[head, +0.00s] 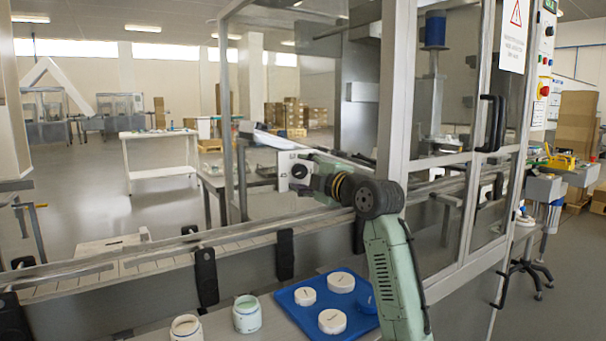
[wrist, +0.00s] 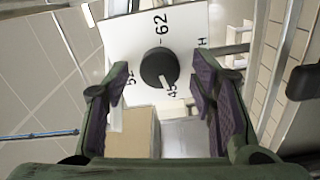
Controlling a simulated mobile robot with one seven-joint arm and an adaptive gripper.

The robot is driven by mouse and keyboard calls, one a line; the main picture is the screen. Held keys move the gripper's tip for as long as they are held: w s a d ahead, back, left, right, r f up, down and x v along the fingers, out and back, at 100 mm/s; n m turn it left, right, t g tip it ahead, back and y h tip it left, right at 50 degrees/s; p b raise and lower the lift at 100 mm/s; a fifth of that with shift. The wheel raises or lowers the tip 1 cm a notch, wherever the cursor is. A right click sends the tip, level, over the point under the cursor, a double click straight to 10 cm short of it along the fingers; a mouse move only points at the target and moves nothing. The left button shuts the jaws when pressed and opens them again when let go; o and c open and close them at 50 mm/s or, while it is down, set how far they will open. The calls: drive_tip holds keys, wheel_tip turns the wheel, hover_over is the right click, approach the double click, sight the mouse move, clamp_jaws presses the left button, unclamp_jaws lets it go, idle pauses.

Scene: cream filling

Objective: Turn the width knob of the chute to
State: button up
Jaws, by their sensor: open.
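The width knob (wrist: 158,68) is a round dark knob on a white scale plate (wrist: 185,25) in the wrist view. Its white pointer mark is turned toward the printed 45. A 62 is printed on the opposite side, and the number on the left is partly covered by a finger. My gripper (wrist: 160,75) is open, with one finger on each side of the knob and gaps between. In the head view, the white plate (head: 284,168) stands beside the conveyor, and my gripper (head: 317,180) is just right of it. The knob's contact with the fingers cannot be seen there.
The conveyor rail (head: 130,252) runs below the plate. A glazed machine frame (head: 396,90) stands close to my arm at right. A blue tray (head: 294,314) with several white lids and two jars (head: 246,315) sit in front. Open floor lies behind.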

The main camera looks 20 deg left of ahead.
drive_tip(key=v, duration=1.1)
drive_tip(key=shift+d, duration=0.15)
drive_tip(key=shift+s, duration=0.15)
